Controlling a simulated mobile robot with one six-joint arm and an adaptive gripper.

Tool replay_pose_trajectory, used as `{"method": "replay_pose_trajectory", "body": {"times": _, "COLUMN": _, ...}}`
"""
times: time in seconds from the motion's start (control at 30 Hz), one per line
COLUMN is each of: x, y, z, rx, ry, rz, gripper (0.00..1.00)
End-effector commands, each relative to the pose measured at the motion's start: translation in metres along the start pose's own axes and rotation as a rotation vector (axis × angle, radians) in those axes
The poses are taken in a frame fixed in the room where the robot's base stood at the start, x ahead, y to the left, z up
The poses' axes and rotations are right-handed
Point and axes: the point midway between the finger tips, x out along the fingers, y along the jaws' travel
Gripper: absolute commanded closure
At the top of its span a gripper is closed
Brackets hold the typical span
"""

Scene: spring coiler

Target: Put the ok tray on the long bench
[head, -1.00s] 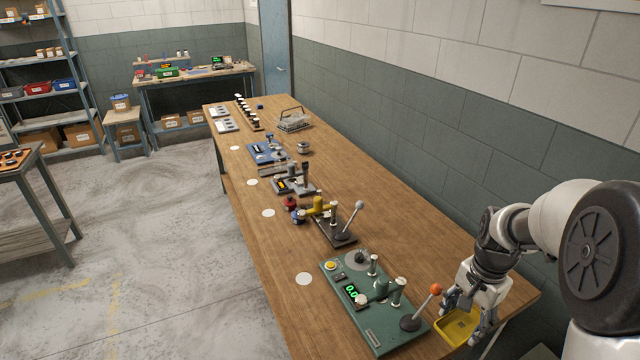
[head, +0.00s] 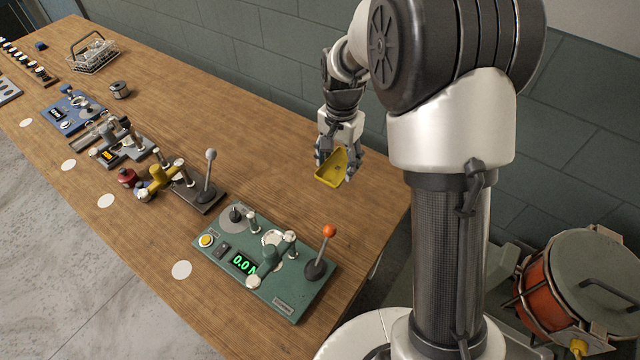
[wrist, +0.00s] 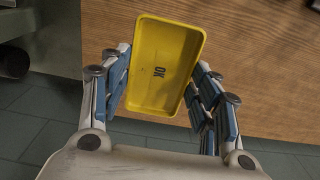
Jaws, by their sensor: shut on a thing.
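The ok tray is a small yellow open tray (head: 331,172) with "OK" printed on its floor. It also shows in the wrist view (wrist: 163,70). My gripper (head: 336,160) is shut on the tray, with blue-padded fingers on both sides of it. The tray is tilted in the head view and appears held above the right end of the long bench (head: 250,160), a wooden-topped bench. Its height above the wood is hard to tell.
A green tester (head: 265,258) with an orange-knobbed lever stands at the bench's near end. A lever press (head: 200,190), a blue fixture (head: 72,112) and a wire basket (head: 93,55) stand farther left. Bare wood lies along the wall side. An orange drum (head: 540,285) stands right, off the bench.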

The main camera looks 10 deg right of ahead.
Motion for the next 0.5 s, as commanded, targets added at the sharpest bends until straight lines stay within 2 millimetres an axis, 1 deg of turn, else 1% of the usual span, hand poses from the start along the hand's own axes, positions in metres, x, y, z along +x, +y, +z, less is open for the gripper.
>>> {"method": "replay_pose_trajectory", "body": {"times": 0.03, "x": 0.018, "y": 0.001, "z": 0.001, "rx": 0.000, "ry": -0.005, "rz": 0.005, "gripper": 0.74}}
{"method": "replay_pose_trajectory", "body": {"times": 0.3, "x": 0.092, "y": 0.001, "z": 0.001, "rx": 0.000, "ry": -0.004, "rz": 0.004, "gripper": 0.74}}
{"method": "replay_pose_trajectory", "body": {"times": 0.4, "x": 0.114, "y": 0.001, "z": 0.001, "rx": 0.000, "ry": -0.003, "rz": 0.003, "gripper": 0.74}}
{"method": "replay_pose_trajectory", "body": {"times": 0.5, "x": 0.130, "y": 0.001, "z": 0.001, "rx": 0.000, "ry": -0.002, "rz": 0.002, "gripper": 0.74}}
